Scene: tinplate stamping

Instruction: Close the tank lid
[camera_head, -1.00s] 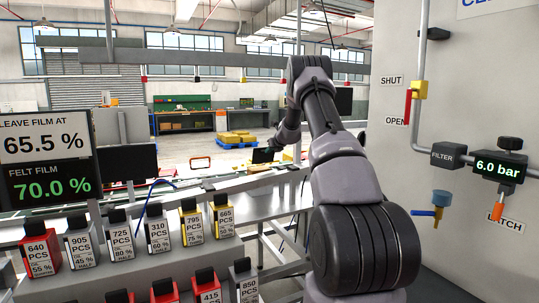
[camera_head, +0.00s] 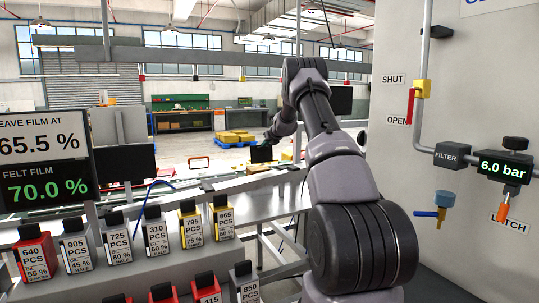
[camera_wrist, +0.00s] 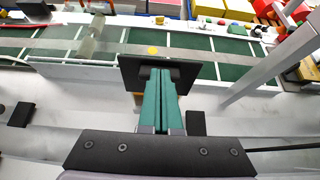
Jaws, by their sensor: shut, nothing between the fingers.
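No tank is plainly recognisable in either view. A dark square plate (camera_wrist: 187,73), possibly the tank lid, lies across the tips of my gripper in the wrist view. A small dark panel (camera_head: 261,154) near the end of my arm in the head view may be the same plate. My gripper (camera_wrist: 155,76) is shut, its two teal fingers side by side with nothing between them. Its tips overlap the dark plate in the picture; I cannot tell whether they touch it. A yellow round spot (camera_wrist: 152,50) shows just past the plate's far edge.
A green conveyor (camera_wrist: 230,47) runs across beyond the plate. A grey post (camera_wrist: 262,75) rises on the right. Labelled bottles (camera_head: 156,234) stand on a stepped rack at front left. A wall panel with a red-handled valve (camera_head: 411,104) and pressure gauge (camera_head: 504,167) stands right.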

